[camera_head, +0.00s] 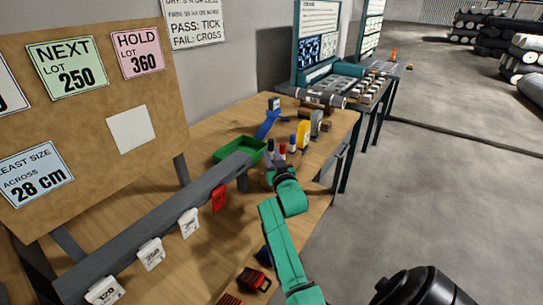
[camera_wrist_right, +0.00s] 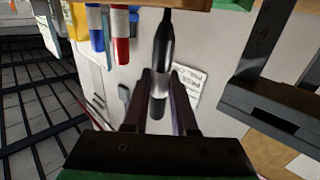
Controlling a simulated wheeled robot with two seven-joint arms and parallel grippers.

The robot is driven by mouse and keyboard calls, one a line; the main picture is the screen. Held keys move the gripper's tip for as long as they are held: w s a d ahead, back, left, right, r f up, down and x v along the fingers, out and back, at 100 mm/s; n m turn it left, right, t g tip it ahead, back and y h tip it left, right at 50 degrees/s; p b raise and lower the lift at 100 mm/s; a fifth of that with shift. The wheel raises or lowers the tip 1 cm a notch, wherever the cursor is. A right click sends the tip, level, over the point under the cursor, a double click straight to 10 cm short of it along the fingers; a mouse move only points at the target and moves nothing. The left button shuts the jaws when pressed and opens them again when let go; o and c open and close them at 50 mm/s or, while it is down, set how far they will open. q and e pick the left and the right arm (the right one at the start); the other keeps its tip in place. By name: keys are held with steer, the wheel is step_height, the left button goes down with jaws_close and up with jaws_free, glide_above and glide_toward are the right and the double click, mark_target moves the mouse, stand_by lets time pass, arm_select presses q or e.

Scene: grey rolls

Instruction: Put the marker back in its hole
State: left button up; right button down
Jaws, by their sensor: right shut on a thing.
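My right gripper (camera_head: 279,167) is over the bench beside the row of markers. In the right wrist view its fingers (camera_wrist_right: 167,100) are shut on a black and grey marker (camera_wrist_right: 162,45). The marker's narrow end reaches a wooden edge (camera_wrist_right: 190,4) at the top of that view; I cannot tell whether it is in a hole there. A red marker (camera_head: 282,149) and a blue marker (camera_head: 293,140) stand close by; the red one (camera_wrist_right: 121,45) and a blue one (camera_wrist_right: 96,30) also show in the wrist view. My left gripper is out of view.
A green tray (camera_head: 238,150) lies left of the markers. A yellow object (camera_head: 303,133) and a blue stand (camera_head: 267,124) are behind. Open floor lies right.

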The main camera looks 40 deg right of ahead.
steer(key=shift+f+b, duration=1.8)
steer(key=shift+f, duration=0.65)
steer(key=c, duration=0.6)
jaws_free()
